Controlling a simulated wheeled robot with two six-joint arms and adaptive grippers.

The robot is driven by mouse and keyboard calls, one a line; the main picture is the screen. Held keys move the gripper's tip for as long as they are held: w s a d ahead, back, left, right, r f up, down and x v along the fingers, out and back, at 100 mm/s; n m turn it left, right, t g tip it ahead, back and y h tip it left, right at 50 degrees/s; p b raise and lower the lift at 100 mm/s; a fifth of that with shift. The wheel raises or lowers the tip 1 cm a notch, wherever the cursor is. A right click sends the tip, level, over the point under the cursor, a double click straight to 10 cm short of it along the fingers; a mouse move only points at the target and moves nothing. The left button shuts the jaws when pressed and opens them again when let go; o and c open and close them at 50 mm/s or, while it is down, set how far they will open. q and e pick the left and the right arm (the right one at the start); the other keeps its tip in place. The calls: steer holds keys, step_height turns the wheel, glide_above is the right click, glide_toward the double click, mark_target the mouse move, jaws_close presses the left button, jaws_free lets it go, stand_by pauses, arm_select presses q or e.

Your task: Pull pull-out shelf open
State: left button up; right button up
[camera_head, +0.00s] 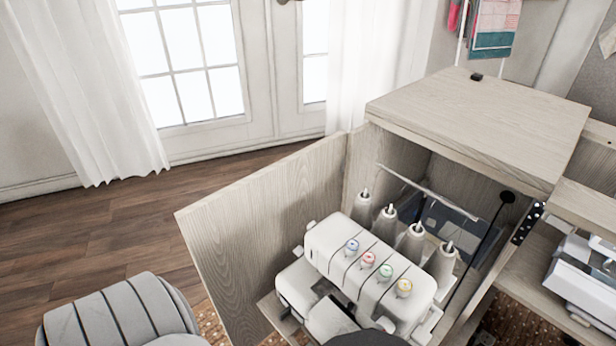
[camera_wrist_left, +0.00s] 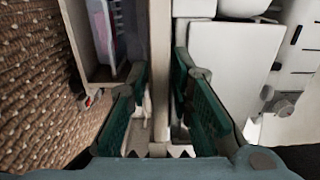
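The pull-out shelf (camera_head: 273,308) is a wooden board under a white serger (camera_head: 340,250) in the open cabinet. Only its front left corner shows in the head view; the machine hides most of it. In the left wrist view, a pale board edge (camera_wrist_left: 160,70), which looks like the shelf's, runs between the green-padded fingers of my left gripper (camera_wrist_left: 160,62). The fingers stand on both sides of it. A gap shows on the left side, and I see no firm grip. The head view does not show the left gripper clearly. My right gripper is in neither view.
An open cabinet door (camera_head: 255,220) stands left of the serger. Thread cones (camera_head: 388,222) stand behind it, under the cabinet top (camera_head: 480,120). Another white machine (camera_head: 585,275) is at the right. A grey striped seat (camera_head: 115,315) is at the lower left; wooden floor (camera_head: 95,235) beyond is clear.

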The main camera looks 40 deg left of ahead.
arm_select(q)
steer(key=s, duration=0.7)
steer(key=shift+s+a, duration=0.25)
